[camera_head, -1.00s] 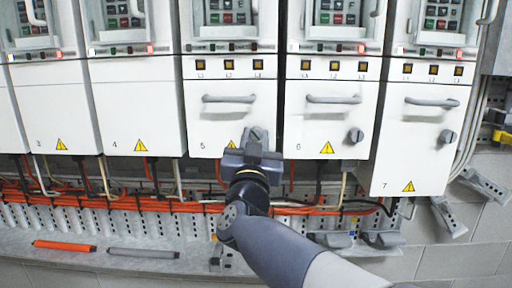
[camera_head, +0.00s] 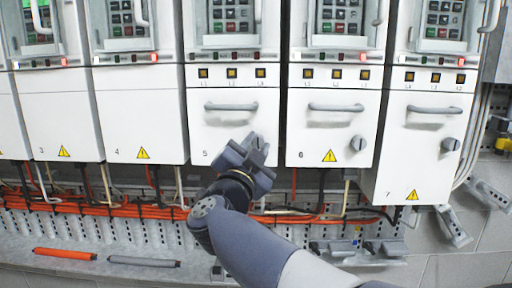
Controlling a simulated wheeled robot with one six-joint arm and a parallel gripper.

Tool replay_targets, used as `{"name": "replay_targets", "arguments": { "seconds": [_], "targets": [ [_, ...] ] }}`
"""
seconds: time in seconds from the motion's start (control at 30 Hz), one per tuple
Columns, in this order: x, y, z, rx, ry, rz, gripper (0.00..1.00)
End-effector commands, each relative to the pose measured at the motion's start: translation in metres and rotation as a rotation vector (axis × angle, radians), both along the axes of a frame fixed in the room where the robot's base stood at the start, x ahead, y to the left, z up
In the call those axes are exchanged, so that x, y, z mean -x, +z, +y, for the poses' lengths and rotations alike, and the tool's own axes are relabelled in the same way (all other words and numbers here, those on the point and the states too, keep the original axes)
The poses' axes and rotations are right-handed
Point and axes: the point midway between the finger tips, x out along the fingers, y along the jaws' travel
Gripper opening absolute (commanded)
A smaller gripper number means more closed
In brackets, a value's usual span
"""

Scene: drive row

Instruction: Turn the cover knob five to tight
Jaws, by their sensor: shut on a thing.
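The cover marked 5 (camera_head: 233,122) is a white panel with a grey handle (camera_head: 231,107) across its upper part. Its grey knob (camera_head: 259,142) is at the lower right, mostly hidden behind my gripper. My gripper (camera_head: 252,152) is at this knob, shut on it, with its body tilted in the picture. The knob's slot and exact angle are hard to make out.
Cover 6 (camera_head: 325,130) with its knob (camera_head: 357,143) is just to the right, and cover 7 (camera_head: 412,150) with its knob (camera_head: 450,145) beyond. Orange cables (camera_head: 120,210) run below. An orange bar (camera_head: 65,254) and a grey bar (camera_head: 143,262) lie on the ledge.

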Motion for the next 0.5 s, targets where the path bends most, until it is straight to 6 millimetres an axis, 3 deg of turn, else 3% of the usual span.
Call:
{"name": "replay_targets", "arguments": {
  "seconds": [0.4,0.43,0.5],
  "targets": [
    [0.0000,0.0013,-0.0001,-0.007,0.000,-0.003,0.04],
    [0.0000,0.0013,-0.0002,-0.006,0.000,-0.003,0.29],
    [0.0001,0.0011,-0.0001,-0.006,0.000,-0.003,0.34]
  ]
}}
